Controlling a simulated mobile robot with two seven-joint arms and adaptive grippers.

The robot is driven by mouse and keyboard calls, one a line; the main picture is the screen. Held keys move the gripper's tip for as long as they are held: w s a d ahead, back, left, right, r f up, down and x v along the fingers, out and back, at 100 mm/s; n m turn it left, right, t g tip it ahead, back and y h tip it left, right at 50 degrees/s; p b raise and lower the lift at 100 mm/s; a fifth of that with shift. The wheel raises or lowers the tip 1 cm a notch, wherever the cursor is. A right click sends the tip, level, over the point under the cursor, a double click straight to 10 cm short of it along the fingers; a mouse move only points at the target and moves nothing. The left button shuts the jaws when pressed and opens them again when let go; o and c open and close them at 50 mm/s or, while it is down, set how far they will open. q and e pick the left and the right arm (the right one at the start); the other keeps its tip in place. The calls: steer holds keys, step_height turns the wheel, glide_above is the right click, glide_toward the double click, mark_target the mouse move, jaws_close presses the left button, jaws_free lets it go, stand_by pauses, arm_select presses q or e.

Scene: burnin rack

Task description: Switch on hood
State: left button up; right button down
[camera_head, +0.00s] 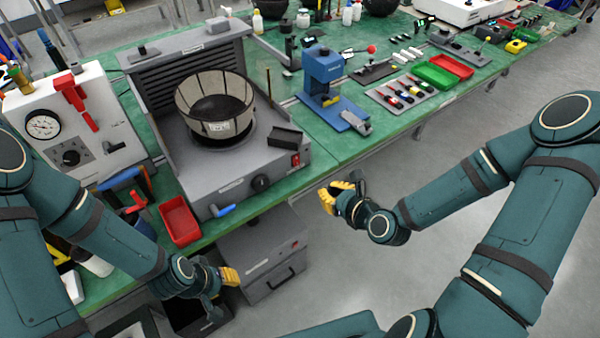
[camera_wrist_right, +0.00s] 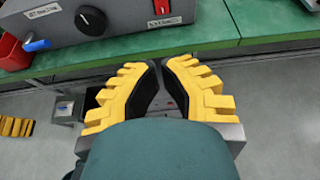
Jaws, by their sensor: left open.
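The hood (camera_head: 236,165) is a grey bench unit with a slatted back and a round mesh basket on top. Its front panel carries a red switch (camera_head: 296,160), a black knob (camera_head: 261,183) and a blue lever (camera_head: 222,211). The right wrist view shows the red switch (camera_wrist_right: 162,7) at the top edge, partly cut off, and the knob (camera_wrist_right: 90,20). I cannot tell the switch's position. My right gripper (camera_wrist_right: 161,62) is empty, its yellow fingertips almost together, in front of the bench edge and apart from the panel. My left gripper (camera_head: 226,284) is open, low before the bench.
A red bin (camera_head: 180,222) stands left of the hood's front. A blue press (camera_head: 325,80) stands right of it on the green bench (camera_head: 335,150). A grey box (camera_head: 268,262) is below the bench edge. The floor (camera_head: 385,170) near my right gripper is clear.

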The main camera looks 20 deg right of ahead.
stand_by(0.3)
steer(key=b, duration=0.6)
glide_toward(293, 167)
steer(key=x, duration=0.5)
steer(key=shift+f, duration=0.35)
steer(key=shift+w+a, duration=0.25)
steer(key=shift+w, duration=0.4)
steer(key=shift+w+a+f+b, duration=0.15)
steer(key=shift+w+f+b, duration=0.1)
steer(key=shift+w+b, duration=0.2)
steer(key=shift+r, duration=0.2)
